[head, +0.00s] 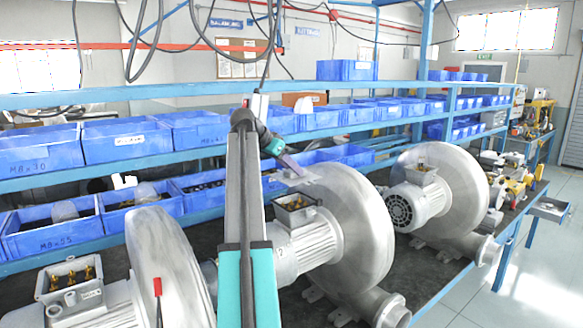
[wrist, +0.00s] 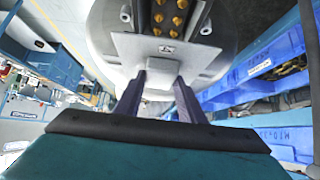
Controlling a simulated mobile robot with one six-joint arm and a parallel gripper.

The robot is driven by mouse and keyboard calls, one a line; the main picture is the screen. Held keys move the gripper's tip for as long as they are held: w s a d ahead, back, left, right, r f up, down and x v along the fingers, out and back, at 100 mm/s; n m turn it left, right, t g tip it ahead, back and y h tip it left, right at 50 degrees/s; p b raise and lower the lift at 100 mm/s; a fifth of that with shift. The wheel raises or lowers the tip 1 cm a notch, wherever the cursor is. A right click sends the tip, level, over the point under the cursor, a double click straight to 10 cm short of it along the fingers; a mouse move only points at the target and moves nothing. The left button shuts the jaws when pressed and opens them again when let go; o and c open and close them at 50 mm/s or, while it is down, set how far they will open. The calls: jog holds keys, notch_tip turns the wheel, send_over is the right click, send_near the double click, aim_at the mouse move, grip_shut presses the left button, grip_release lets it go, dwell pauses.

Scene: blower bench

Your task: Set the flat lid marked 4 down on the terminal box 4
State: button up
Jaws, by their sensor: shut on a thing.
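My gripper (head: 288,163) is shut on a flat grey lid (head: 301,180), held above and behind the open terminal box (head: 296,208) of the middle blower motor. In the wrist view, the lid (wrist: 145,49) is between the two fingers of my gripper (wrist: 162,82). Just beyond it is an open box with several brass terminals (wrist: 172,16). A small mark shows near the lid's far edge, too small to read. The middle motor seems to carry a 2. I cannot tell which box is 4.
Large blower housings (head: 352,225) stand close by. Blue bins (head: 125,140) fill the shelves behind. Cables hang overhead. The aisle floor at right is clear.

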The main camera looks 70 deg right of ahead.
jog(key=shift+f+b, duration=1.6)
jog(key=shift+f, duration=1.95)
jog(key=shift+f+b, duration=0.5)
jog(key=shift+f, duration=0.45)
jog(key=o, duration=1.2)
jog(key=b+v, duration=0.4)
jog(key=v, duration=1)
jog(key=shift+s, duration=0.2)
